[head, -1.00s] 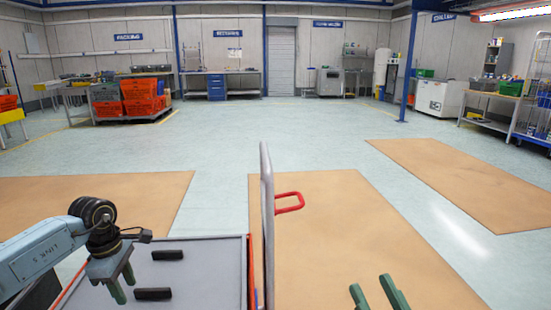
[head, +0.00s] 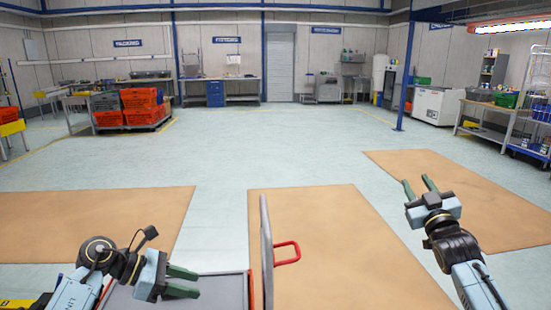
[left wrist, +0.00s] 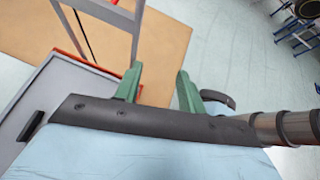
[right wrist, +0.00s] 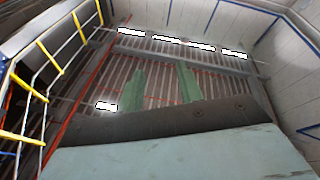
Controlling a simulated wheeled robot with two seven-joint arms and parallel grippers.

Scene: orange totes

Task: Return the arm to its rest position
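My left gripper (head: 182,282) is at the lower left of the head view, above the grey cart top (head: 225,290), with its fingers pointing right. In the left wrist view its green fingers (left wrist: 158,85) are apart with nothing between them. My right gripper (head: 420,187) is raised at the right of the head view, over the floor, fingers pointing up and away. In the right wrist view its fingers (right wrist: 162,85) are apart and empty, with the ceiling behind them.
The cart has an upright grey handle frame (head: 267,250) with a red handle (head: 287,252) beside it. A dark bar (left wrist: 32,125) lies on the cart top. Brown floor mats (head: 340,225) surround it. Orange totes (head: 140,105) stand far off at the left. The middle floor is clear.

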